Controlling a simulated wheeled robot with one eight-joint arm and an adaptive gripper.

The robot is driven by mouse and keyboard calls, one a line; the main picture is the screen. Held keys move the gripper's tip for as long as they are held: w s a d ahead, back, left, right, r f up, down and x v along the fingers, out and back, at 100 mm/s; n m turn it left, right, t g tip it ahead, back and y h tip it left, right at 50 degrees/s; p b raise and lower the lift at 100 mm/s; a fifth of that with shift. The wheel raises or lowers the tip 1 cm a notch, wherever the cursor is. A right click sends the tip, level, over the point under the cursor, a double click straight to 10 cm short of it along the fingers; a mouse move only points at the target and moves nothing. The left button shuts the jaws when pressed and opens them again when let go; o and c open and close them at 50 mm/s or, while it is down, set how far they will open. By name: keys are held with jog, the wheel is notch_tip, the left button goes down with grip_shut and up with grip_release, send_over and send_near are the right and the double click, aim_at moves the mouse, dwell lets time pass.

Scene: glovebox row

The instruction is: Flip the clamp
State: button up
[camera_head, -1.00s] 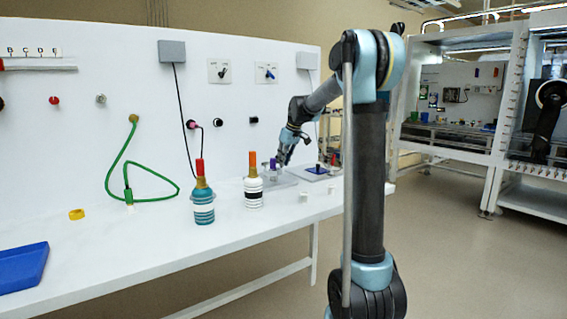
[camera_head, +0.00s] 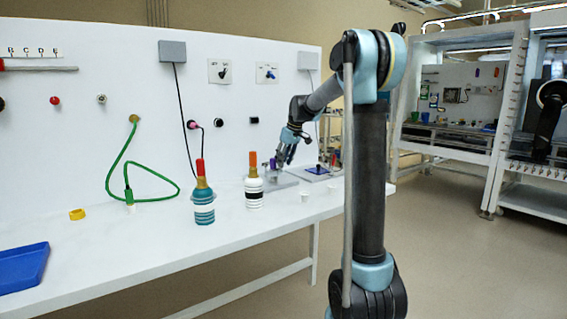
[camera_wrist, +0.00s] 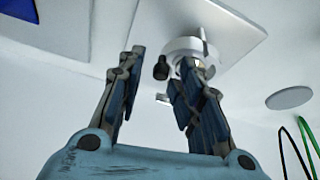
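In the wrist view, what looks like the clamp (camera_wrist: 181,47) is a pale round body with an upright tab and a small black-tipped part (camera_wrist: 161,69). It stands on a light square plate (camera_wrist: 243,36). My gripper (camera_wrist: 163,62) is open, with its two blue-grey fingers apart and the clamp just beyond and between their tips. I cannot tell whether a finger touches it. In the head view, my gripper (camera_head: 284,161) is low over the bench beside a purple-topped fixture (camera_head: 272,163) on a grey plate; the clamp's details are too small to read there.
A white bottle with an orange top (camera_head: 253,188) and a teal-banded bottle with a red top (camera_head: 203,204) stand left of my gripper. Another plate with a dark blue part (camera_head: 318,169) lies to the right.

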jog(key=v, duration=0.7)
jog(key=shift+d+r, duration=0.15)
jog(key=shift+r, duration=0.1)
jog(key=shift+s, duration=0.15)
